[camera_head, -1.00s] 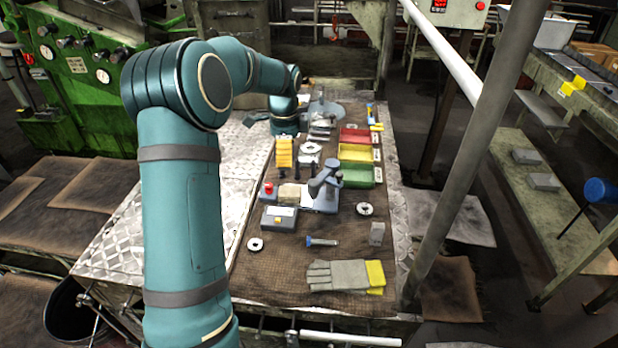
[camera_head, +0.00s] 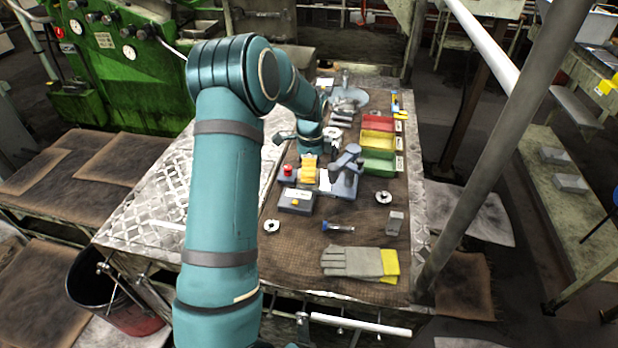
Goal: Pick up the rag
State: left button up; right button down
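My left arm comes in from the left and reaches over the workbench. Its gripper (camera_head: 308,178), with a yellow part, points down between the grey box with a red button and the small grey press. The finger gap is too small and covered to read. I cannot make out the rag clearly; a beige cloth-like patch seen earlier at this spot is now mostly covered by the gripper. Whether the fingers touch it cannot be told. My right gripper is not in view.
The grey button box (camera_head: 297,200) is close on the left, the press (camera_head: 346,172) close on the right. Red, yellow and green bins (camera_head: 379,161) stand behind. Grey-yellow gloves (camera_head: 352,262) lie at the front. A slanted post (camera_head: 500,160) stands at the right.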

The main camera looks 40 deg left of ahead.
pick_arm(q)
jog(key=shift+f, duration=1.45)
jog(key=c, duration=1.1)
jog(key=shift+o, duration=0.2)
jog(key=shift+r, duration=0.15)
